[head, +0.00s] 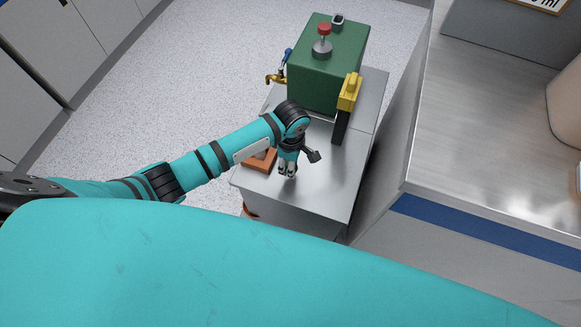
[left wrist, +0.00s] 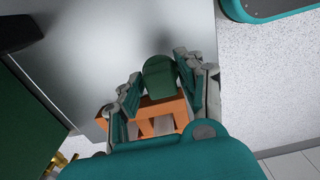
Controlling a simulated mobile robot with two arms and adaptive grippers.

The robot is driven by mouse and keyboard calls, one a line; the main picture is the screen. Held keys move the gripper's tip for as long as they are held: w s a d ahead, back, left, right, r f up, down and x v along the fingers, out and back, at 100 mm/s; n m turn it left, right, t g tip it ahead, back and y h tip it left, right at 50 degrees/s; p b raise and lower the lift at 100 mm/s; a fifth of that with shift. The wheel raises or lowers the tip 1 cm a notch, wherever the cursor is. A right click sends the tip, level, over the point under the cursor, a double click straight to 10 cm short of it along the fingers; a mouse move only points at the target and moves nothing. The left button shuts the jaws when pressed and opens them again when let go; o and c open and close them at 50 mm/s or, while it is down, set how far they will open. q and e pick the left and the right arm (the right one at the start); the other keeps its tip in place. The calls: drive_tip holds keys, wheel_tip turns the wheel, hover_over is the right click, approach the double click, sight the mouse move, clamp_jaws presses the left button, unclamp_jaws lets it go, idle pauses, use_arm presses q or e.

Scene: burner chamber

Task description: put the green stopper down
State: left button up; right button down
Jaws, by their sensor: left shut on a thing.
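My left gripper (head: 288,173) is over the front part of the small grey table. In the left wrist view, the green stopper (left wrist: 159,77) is between the two fingers of the left gripper (left wrist: 158,88), which is shut on it. The stopper has a rounded end. In the head view the stopper is too small or hidden by the gripper to make out. I cannot tell whether it touches the tabletop. My right gripper is in neither view.
A green box (head: 322,85) with a red knob (head: 324,29), a brass tap (head: 275,78) and a yellow-topped black piece (head: 348,92) stand behind. The grey tabletop (head: 325,185) right of the gripper is clear.

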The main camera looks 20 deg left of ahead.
use_arm(q)
wheel_tip(320, 180, down, 3)
drive_tip(key=shift+w+a+r+b, duration=0.1)
drive_tip(key=shift+b, duration=0.2)
drive_tip(key=shift+f, duration=0.45)
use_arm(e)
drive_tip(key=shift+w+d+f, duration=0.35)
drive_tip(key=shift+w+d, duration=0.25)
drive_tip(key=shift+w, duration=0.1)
use_arm(q)
drive_tip(key=o, duration=0.8)
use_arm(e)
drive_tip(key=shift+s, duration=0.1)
